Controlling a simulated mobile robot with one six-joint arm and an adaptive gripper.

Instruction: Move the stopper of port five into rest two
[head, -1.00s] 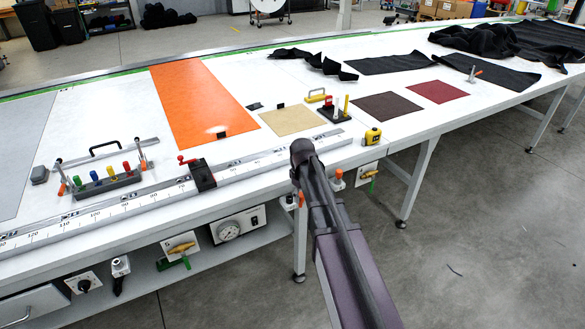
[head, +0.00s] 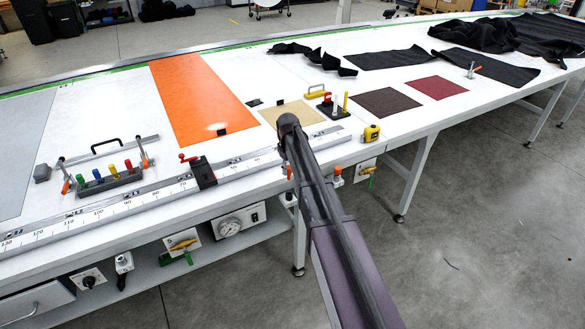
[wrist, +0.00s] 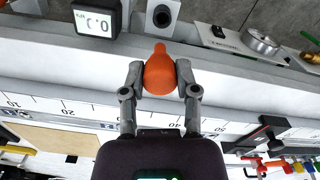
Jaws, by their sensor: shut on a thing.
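My gripper (wrist: 160,78) is shut on an orange, bulb-shaped stopper (wrist: 159,72), with one finger on each side of it. In the head view the stopper shows as a small orange piece (head: 289,171) below the arm's end, by the table's front edge. Another orange-topped fitting (head: 338,172) is on the table's front, to the right. I cannot tell which place is rest two, and I read no port numbers.
A steel ruler rail (head: 130,205) runs along the front edge, with a black clamp with a red handle (head: 202,172) on it. A rack of coloured pegs (head: 108,184) stands at left. A yellow tape measure (head: 371,132) is at right. A dial gauge (head: 229,227) is below the tabletop.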

